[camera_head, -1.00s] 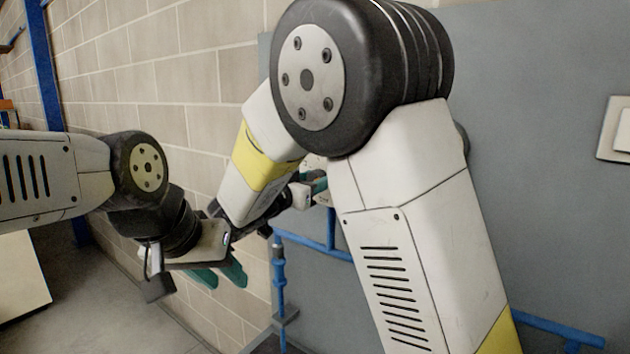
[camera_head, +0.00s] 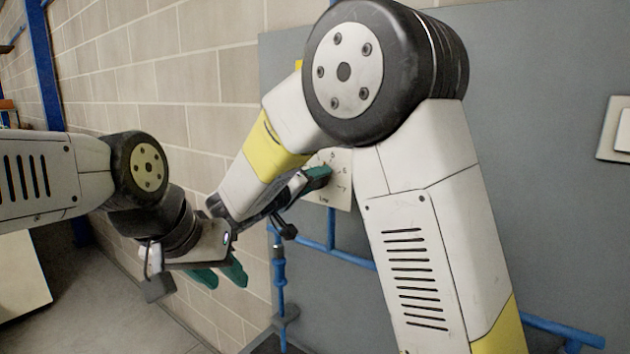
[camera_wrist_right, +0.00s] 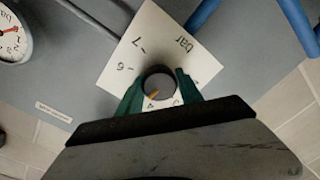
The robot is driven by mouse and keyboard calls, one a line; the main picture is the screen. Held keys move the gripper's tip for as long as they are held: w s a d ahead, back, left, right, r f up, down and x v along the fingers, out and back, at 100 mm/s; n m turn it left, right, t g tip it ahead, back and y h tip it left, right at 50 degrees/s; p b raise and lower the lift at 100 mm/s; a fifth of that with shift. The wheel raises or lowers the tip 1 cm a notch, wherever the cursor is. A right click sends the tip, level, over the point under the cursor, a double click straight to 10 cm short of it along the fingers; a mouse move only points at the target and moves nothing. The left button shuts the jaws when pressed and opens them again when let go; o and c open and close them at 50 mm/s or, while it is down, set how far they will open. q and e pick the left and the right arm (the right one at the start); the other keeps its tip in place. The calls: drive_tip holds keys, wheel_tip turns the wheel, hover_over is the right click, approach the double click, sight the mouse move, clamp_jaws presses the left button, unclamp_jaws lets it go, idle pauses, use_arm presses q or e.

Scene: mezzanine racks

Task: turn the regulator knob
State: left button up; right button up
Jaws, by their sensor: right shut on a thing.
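The regulator knob (camera_wrist_right: 159,84) is a dark round knob with an orange pointer mark, in front of a white dial plate (camera_wrist_right: 150,40) printed with numbers and "bar". The pointer is toward the 4 in the right wrist view. My right gripper (camera_wrist_right: 158,88) has its green fingers on both sides of the knob, shut on it. In the head view the right gripper (camera_head: 318,176) reaches the dial plate (camera_head: 340,190), and the knob is hidden there. My left gripper (camera_head: 222,276) hangs at the left, away from the plate, with its two green fingers apart and nothing between them.
A round gauge (camera_wrist_right: 14,36) with a red needle is beside the dial plate. Blue pipes (camera_head: 332,230) run below the plate on the grey panel (camera_head: 530,120). A white switch box (camera_head: 615,130) is at the far right. A block wall (camera_head: 200,80) stands behind.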

drive_tip(key=n, duration=0.3)
drive_tip(key=shift+n, duration=0.3)
drive_tip(key=n, duration=0.3)
drive_tip(key=shift+f, duration=0.1)
drive_tip(key=n, duration=0.4)
drive_tip(key=shift+h, duration=0.3)
drive_tip(key=shift+n, duration=1.8)
drive_tip(key=shift+g, duration=0.3)
drive_tip(key=o, duration=1.4)
drive_tip(key=shift+a, duration=0.1)
